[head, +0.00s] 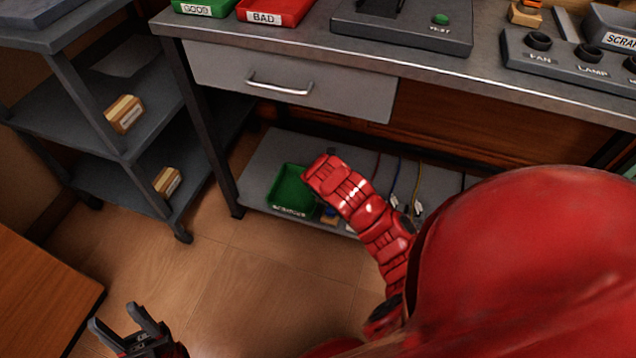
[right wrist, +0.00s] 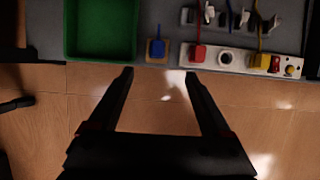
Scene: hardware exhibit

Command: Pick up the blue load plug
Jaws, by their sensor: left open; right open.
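The blue load plug (right wrist: 157,48) sits on a small tan block on the lower shelf, just right of a green bin. In the head view it is a small blue spot (head: 330,211), partly covered by my right arm. My right gripper (right wrist: 158,74) is open and empty. In its wrist view the plug appears just beyond the gap between the fingertips, roughly centred; the fingers are not around it. My right gripper is hidden behind its red arm in the head view. My left gripper (head: 112,315) is open and empty at the lower left, over the floor.
The green bin (head: 292,190) shows left of the plug. A white power strip (right wrist: 225,57) with red (right wrist: 198,52) and yellow (right wrist: 262,60) plugs lies to the right. Cords hang behind it. The workbench drawer (head: 290,80) overhangs the shelf (head: 262,160). A grey cart (head: 90,120) stands left.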

